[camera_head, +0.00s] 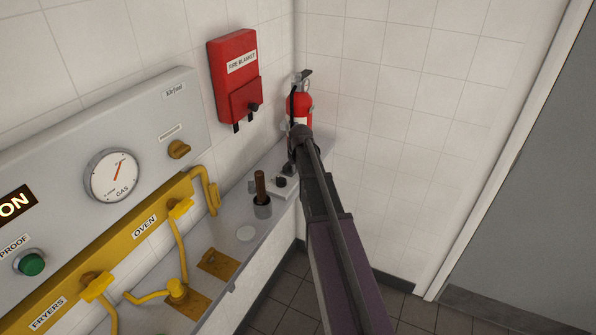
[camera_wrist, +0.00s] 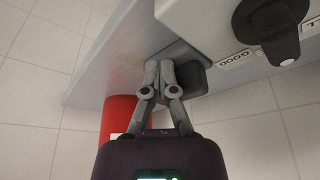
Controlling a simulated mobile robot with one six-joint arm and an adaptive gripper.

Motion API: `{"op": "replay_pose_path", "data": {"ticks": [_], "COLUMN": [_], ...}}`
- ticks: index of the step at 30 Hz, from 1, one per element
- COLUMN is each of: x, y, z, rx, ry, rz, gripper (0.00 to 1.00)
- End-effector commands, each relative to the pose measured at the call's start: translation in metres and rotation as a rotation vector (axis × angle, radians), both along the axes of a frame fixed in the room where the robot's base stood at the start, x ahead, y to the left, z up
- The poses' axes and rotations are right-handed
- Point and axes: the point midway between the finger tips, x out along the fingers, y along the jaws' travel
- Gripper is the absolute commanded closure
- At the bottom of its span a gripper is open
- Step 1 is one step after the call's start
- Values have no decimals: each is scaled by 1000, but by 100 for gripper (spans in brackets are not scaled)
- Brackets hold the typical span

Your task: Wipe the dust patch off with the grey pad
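My gripper (camera_wrist: 159,72) has its fingers close together, with their tips at a dark grey block, which looks like the grey pad (camera_wrist: 196,79), by the shelf surface. The fingers cover part of the pad, and it appears pinched between them. In the head view my arm hides the gripper's fingertips and the pad at the far end of the steel shelf (camera_head: 222,236). A pale round patch (camera_head: 246,233) on the shelf, near the metal cup, may be the dust patch; it lies well to the left of my arm.
A red fire extinguisher (camera_head: 301,104) stands in the corner behind my gripper. A white box with a black knob (camera_wrist: 270,25) sits close beside it.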

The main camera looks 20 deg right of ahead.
Motion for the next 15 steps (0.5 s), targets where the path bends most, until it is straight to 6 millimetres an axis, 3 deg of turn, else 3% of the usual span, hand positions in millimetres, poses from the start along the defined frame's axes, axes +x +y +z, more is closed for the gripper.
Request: {"op": "replay_pose_path", "data": {"ticks": [15], "x": [0], "y": [0], "z": [12], "rx": [-1], "ry": [-1], "rz": [0], "gripper": [100]}}
